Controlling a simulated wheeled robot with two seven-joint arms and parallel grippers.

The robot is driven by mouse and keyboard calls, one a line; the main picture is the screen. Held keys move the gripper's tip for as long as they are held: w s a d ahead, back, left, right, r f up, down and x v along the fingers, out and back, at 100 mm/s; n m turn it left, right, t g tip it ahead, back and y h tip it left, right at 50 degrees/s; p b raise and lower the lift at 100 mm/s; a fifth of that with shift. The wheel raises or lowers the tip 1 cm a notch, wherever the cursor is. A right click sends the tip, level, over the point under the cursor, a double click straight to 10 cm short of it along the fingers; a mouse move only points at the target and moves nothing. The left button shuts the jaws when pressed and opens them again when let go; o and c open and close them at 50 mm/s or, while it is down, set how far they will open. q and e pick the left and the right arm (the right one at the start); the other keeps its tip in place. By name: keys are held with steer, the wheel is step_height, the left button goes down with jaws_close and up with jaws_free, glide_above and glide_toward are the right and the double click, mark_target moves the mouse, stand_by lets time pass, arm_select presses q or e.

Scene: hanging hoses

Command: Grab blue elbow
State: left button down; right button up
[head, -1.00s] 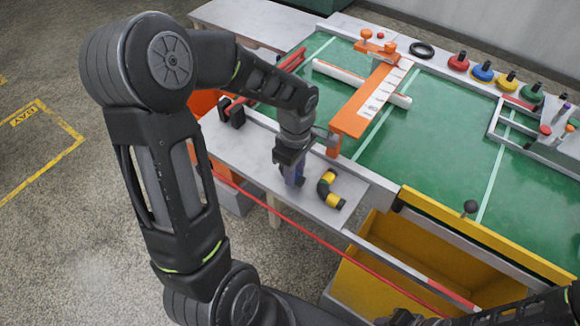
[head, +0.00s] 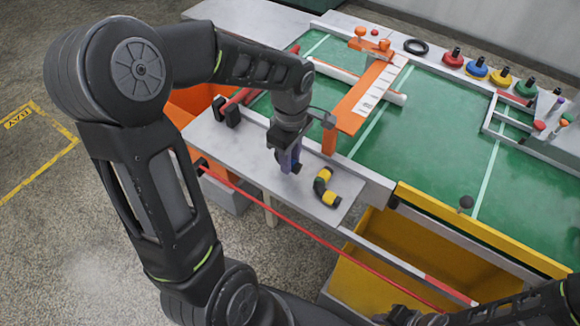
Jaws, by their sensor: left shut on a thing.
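My left gripper (head: 289,163) is over the narrow grey shelf (head: 235,155) at the near left of the green table. It points down and is shut on the blue elbow (head: 296,168), of which only a small blue-violet part shows between and below the fingers. The rest of the elbow is hidden by the gripper. I cannot tell for sure whether it is clear of the shelf. A yellow and black elbow (head: 325,188) lies on the shelf just to the right, apart from the gripper. My right gripper does not show; only dark parts of my right arm show at the lower right.
An orange bracket (head: 362,95) stands on the green table (head: 430,150) beyond the gripper. Red, blue, yellow and green knobs line the far edge. A yellow bin (head: 380,290) is below at the front. A red hose (head: 290,235) runs along the shelf's front.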

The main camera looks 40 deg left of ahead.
arm_select(q)
step_height(320, 180, up, 5)
steer(key=shift+r, duration=0.2)
steer(key=shift+f, duration=0.1)
stand_by(0.5)
